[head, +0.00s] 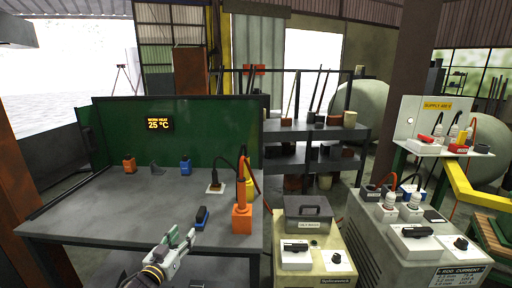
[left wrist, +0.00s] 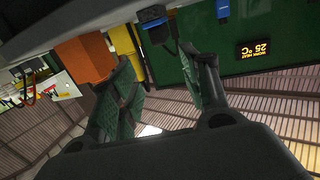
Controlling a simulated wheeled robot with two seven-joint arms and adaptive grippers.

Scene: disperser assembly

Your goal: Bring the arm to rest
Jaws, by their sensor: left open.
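My left gripper (head: 181,240) is in front of the workbench (head: 95,215) in the head view, over its front edge. Its fingers are spread, with nothing between them. The left wrist view is upside down and shows the two green-padded fingers (left wrist: 165,95) apart, with an orange block (left wrist: 85,60) and a yellow part (left wrist: 126,50) beyond them. In the head view the orange block (head: 242,218) stands at the bench's right front, right of my gripper. A small blue-and-black piece (head: 202,216) lies on the bench just beyond my gripper. My right gripper is not in view.
A green panel with a 25 °C display (head: 158,124) backs the bench. Machine cabinets (head: 412,240) are at the right. The bench's left part is clear.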

